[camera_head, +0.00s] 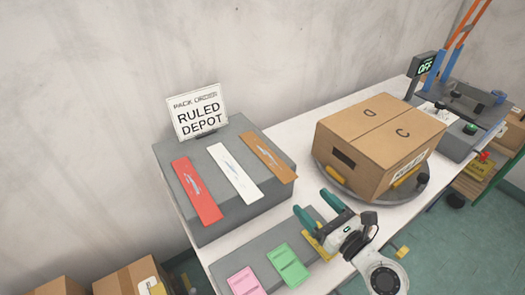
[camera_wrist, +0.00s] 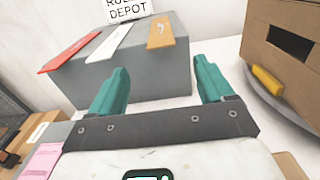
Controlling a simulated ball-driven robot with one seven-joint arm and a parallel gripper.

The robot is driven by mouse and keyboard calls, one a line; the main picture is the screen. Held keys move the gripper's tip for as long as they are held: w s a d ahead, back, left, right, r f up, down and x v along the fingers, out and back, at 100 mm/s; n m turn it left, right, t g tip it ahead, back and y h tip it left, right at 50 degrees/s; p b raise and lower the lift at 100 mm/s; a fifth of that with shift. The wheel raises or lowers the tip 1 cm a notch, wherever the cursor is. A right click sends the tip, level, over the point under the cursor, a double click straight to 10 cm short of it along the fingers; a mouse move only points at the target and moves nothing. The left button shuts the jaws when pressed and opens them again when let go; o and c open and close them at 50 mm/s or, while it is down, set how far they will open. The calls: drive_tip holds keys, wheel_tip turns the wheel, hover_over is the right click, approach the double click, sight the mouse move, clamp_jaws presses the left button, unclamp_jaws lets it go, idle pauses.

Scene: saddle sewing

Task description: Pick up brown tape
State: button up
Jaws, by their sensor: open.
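The brown tape (camera_head: 267,157) is a flat orange-brown strip on top of a grey block (camera_head: 215,229), at the right end of a row of three strips. In the wrist view the brown tape (camera_wrist: 160,32) hangs slightly over the block's front edge, ahead of my gripper. My gripper (camera_head: 317,207) has teal fingers spread apart with nothing between them. It is in front of the block, to the right of and nearer than the brown tape, not touching it. The fingers (camera_wrist: 165,90) also show in the wrist view, pointing towards the block's front face.
A red strip (camera_head: 197,191) and a white strip (camera_head: 234,171) lie beside the brown one. A cardboard box (camera_head: 372,155) sits on a round turntable to the right. Pink (camera_head: 244,282) and green (camera_head: 288,265) cards lie on a grey mat in front.

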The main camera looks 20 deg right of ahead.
sight(292, 180)
drive_tip(key=p+x, duration=0.1)
drive_tip(key=x, duration=0.8)
drive_tip(key=shift+w, duration=0.4)
drive_tip(key=c, duration=1.1)
drive_tip(key=shift+r+p, duration=0.15)
drive_tip(key=shift+p, duration=0.15)
